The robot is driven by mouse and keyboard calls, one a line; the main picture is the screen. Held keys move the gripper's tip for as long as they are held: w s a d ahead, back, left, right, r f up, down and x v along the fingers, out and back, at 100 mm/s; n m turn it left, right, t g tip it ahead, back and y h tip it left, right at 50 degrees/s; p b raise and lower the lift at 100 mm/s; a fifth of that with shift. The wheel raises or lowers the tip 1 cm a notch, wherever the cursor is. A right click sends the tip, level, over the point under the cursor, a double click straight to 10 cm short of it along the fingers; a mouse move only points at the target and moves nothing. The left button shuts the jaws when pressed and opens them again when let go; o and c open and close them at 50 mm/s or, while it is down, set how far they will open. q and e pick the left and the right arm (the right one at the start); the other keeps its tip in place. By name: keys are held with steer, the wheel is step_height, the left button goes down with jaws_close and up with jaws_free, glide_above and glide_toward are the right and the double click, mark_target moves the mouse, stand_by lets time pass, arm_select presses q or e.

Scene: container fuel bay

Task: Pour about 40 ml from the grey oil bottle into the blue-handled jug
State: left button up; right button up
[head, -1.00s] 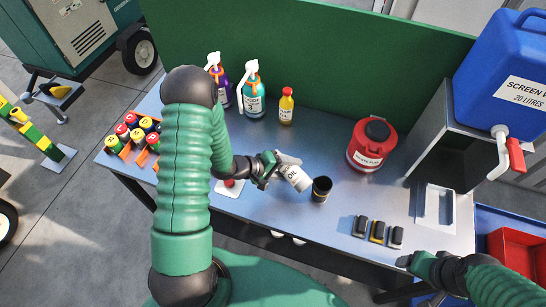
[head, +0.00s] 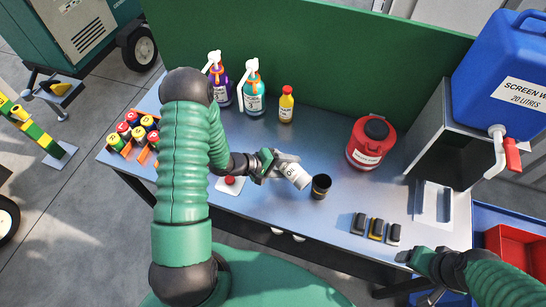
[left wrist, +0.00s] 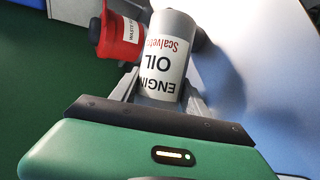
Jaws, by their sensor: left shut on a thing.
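The grey oil bottle (head: 295,176) is held by my left gripper (head: 281,166), which is shut on it above the bench. The bottle is tilted, its far end pointing right towards a dark jug (head: 320,187). The jug stands upright on the bench, close to the bottle's end; no blue handle shows on it. In the left wrist view the bottle (left wrist: 168,52) shows its "ENGINE OIL" label upside down between the fingers. The bottle's mouth and any stream are not clear. My right gripper (head: 425,262) is low at the right, away from both; its jaws are unclear.
A red waste can (head: 371,145) stands behind the jug. Pump bottles (head: 254,90) and a yellow bottle (head: 286,104) stand at the back. Small dark blocks (head: 376,229) lie right of the jug. A blue screen-wash container (head: 510,75) sits on a stand at the right.

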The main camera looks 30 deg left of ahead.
stand_by(0.6)
arm_select(q)
steer(key=shift+r+n+h+p, duration=0.1)
steer(key=shift+n+h+p, duration=0.2)
steer(key=shift+p, duration=0.15)
steer(key=shift+s+d, duration=0.1)
steer(key=shift+d, duration=0.15)
steer(key=shift+r+p, duration=0.2)
steer(key=shift+p, duration=0.15)
stand_by(1.5)
steer(key=f+m+y+b, duration=0.1)
steer(key=b, duration=0.4)
steer(key=shift+s+f+y, duration=0.1)
steer(key=shift+f+y, duration=0.2)
steer(key=shift+f, duration=0.05)
steer(key=shift+d+r+p, duration=0.1)
steer(key=shift+r+p, duration=0.4)
steer(key=shift+d, duration=0.1)
steer(key=shift+a, duration=0.2)
